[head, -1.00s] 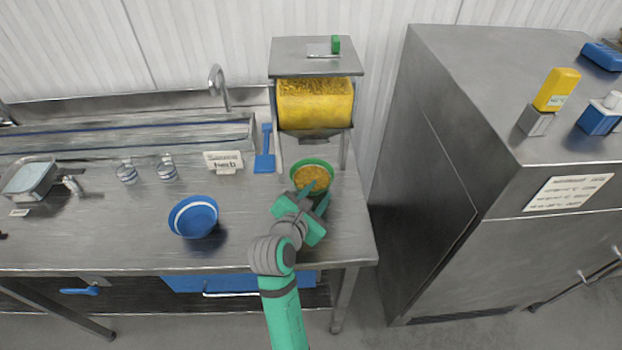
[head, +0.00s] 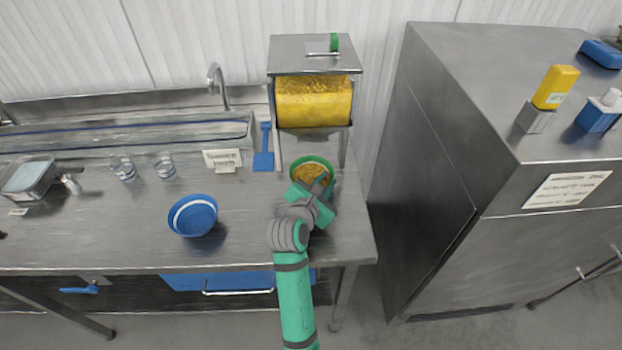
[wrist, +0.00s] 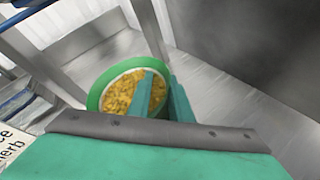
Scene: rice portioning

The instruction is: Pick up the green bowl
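The green bowl (head: 327,164) stands on the steel table below the dispenser, filled with yellow-orange grains. In the wrist view the bowl (wrist: 94,98) is just beyond my gripper, tilted in the picture. My gripper (head: 322,183) is at the bowl's near side in the head view. In the wrist view its two green fingers (wrist: 160,95) show a narrow gap. One finger overlaps the grains, the other lies outside the right rim, so the gripper appears to straddle the rim. Whether either finger touches the bowl wall is hidden.
The steel dispenser (head: 317,55) with yellow grain stands directly behind the bowl, its legs close on both sides. A blue bowl (head: 193,216) is at left, with a sign (head: 222,159) and blue scoop (head: 263,150) behind. A steel cabinet (head: 440,150) stands at right.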

